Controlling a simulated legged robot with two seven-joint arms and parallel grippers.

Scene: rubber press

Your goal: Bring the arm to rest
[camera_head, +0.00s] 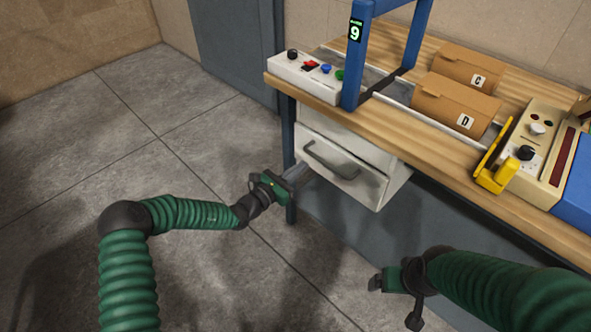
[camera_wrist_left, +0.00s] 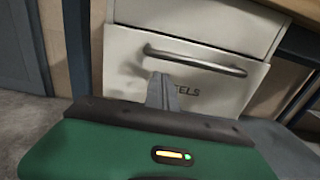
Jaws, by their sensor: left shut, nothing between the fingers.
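My left arm (camera_head: 185,214) is green and comes in from the left, bent at a dark elbow. My left gripper (camera_head: 298,170) is shut and empty, in front of the white drawer (camera_head: 365,188) under the bench. In the left wrist view its fingers (camera_wrist_left: 162,92) stand just below the drawer's bar handle (camera_wrist_left: 195,62); I cannot tell whether they touch the drawer. Part of the lettering on the drawer front is hidden behind the fingers. My right gripper (camera_head: 376,283) is low at the bottom right, and its finger state is unclear.
The wooden bench (camera_head: 430,150) holds a button panel (camera_head: 305,75), a blue frame (camera_head: 352,60), boxes marked C (camera_head: 470,65) and D (camera_head: 450,105), and a console (camera_head: 535,150) beside a yellow part (camera_head: 495,172). The grey floor (camera_head: 190,120) at left is clear.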

